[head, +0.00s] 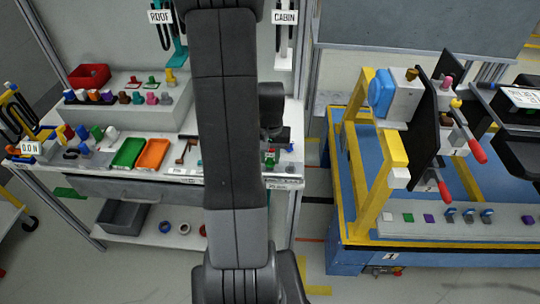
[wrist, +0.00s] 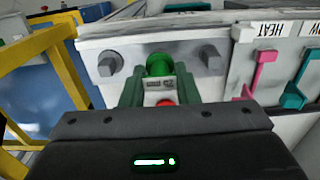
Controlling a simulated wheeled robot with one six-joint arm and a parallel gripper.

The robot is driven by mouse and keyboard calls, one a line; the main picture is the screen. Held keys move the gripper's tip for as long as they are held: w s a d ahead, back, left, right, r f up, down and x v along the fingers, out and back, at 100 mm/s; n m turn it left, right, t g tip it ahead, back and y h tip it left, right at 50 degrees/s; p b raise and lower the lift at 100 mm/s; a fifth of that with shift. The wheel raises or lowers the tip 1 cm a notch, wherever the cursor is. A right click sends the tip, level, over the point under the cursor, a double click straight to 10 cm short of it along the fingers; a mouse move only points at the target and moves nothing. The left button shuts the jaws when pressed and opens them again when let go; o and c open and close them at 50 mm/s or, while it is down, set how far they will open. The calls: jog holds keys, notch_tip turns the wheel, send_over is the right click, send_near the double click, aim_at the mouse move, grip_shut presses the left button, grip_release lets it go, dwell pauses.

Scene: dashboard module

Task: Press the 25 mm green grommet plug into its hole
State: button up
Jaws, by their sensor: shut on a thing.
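In the wrist view a green round plug (wrist: 159,65) sits between the fingertips of my gripper (wrist: 160,78). The gripper is shut on it, and the fingers are at its left and right. A small red part (wrist: 165,103) shows below the plug, between the fingers. A pale grey block with a dark grey stub on each side is behind the plug; I cannot tell whether the plug touches it. In the head view my arm hangs down the middle and hides much of the bench; the gripper's end is small near the bench's right edge. The hole cannot be made out.
The white bench (head: 75,160) holds a green tray (head: 128,152), an orange tray (head: 152,153) and a red bin (head: 89,76). At right stands a yellow frame (head: 376,208) with a dark panel and red-handled clamps (head: 477,150). Pink and teal hooks (wrist: 293,97) show in the wrist view.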

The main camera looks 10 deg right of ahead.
aim_at(270, 155)
jog(key=shift+f+b, duration=0.65)
jog(key=shift+f, duration=0.1)
dwell(0.4)
jog(key=shift+r+p, duration=0.35)
jog(key=shift+r, duration=0.15)
jog(key=shift+f+b, duration=0.75)
jog(key=shift+b, duration=0.1)
dwell(1.4)
jog(key=o, duration=0.9)
jog(key=shift+o, duration=0.2)
jog(key=shift+r, duration=0.1)
notch_tip(270, 155, up, 14)
jog(key=shift+c, duration=0.2)
